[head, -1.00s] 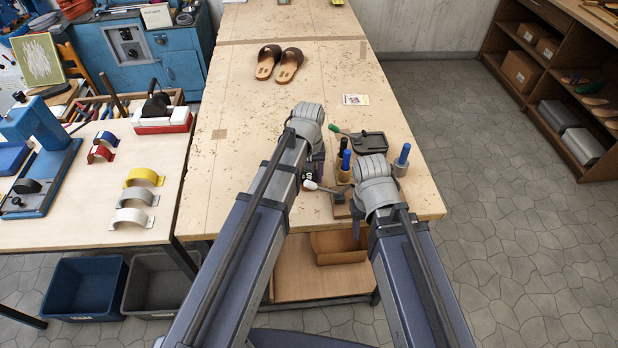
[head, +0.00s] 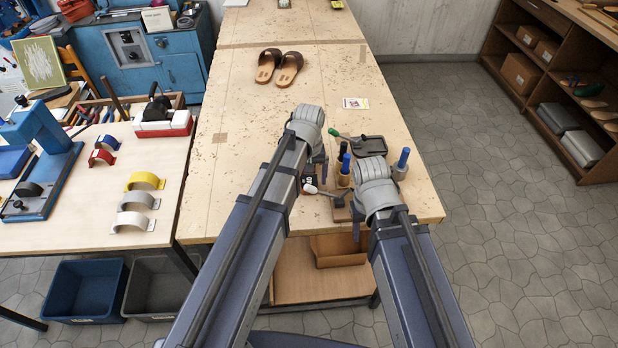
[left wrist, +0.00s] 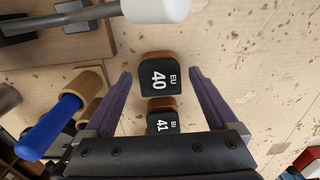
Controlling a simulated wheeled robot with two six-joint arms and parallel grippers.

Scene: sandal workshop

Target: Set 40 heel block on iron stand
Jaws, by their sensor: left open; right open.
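The heel block marked EU 40 (left wrist: 158,73) is black with a brown edge and sits on the table between the fingers of my left gripper (left wrist: 160,80), which is open with a gap on both sides. The block also shows partly under my left wrist in the head view (head: 309,182). A similar block marked 41 (left wrist: 163,121) sits beside it, nearer my gripper's body. A wooden base with dark metal (head: 342,209), which looks like the iron stand, is near the table's front edge. My right gripper (head: 360,226) is above it, its fingers mostly hidden by the wrist.
A white-headed mallet (head: 311,189) lies close to the blocks. Sandals (head: 280,67) lie farther back.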

